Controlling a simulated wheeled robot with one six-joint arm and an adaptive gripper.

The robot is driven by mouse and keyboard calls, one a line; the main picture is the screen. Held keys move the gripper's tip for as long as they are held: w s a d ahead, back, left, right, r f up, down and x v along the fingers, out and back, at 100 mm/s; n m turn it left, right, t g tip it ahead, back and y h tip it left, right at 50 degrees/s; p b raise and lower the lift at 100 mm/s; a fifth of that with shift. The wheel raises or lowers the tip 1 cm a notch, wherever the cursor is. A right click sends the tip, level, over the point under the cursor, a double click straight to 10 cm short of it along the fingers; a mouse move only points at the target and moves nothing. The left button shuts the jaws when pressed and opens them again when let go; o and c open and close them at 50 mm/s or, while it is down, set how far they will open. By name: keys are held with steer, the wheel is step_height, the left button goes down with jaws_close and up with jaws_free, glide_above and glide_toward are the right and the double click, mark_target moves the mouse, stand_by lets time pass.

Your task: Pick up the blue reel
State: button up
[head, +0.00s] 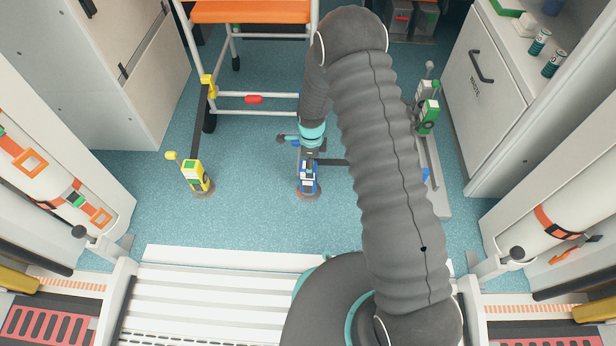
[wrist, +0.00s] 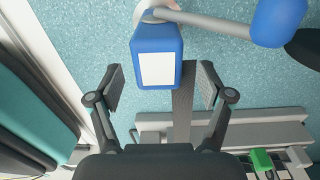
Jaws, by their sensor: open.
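The blue reel (head: 308,178) stands on the floor in the middle of the head view, with a white label on its body. In the wrist view the blue reel (wrist: 157,42) shows at the upper middle, with a grey lever ending in a blue knob (wrist: 279,20). A dark strap (wrist: 183,108) runs from it. My gripper (wrist: 160,84) is open, with one finger on either side of the reel's near end and visible gaps. In the head view my gripper (head: 309,153) is just above the reel and partly hides its top.
A yellow reel (head: 195,178) stands to the left, its strap running to an orange-seated frame (head: 250,12). A green reel (head: 428,116) stands at right by a grey rail (head: 437,185). White cabinets flank both sides; a ramp (head: 215,285) lies in front. Blue floor is clear between the reels.

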steer(key=f, duration=0.4)
steer(key=shift+s+a, duration=0.15)
steer(key=shift+a, duration=0.1)
jaws_close()
steer(key=shift+r, duration=0.1)
steer(key=r, duration=0.4)
steer(key=shift+d+r, duration=0.35)
steer(key=shift+d, duration=0.05)
steer(key=s+d+r, duration=0.2)
steer(key=d+r, duration=0.1)
steer(key=d, duration=0.2)
steer(key=s+d+r+p, duration=0.1)
steer(key=d+r, duration=0.2)
steer(key=d, duration=0.2)
steer(key=shift+s+d, duration=0.15)
steer(key=shift+s, duration=0.25)
steer(key=shift+r, duration=0.2)
steer(key=shift+r+p, duration=1.1)
steer(key=shift+r, duration=0.3)
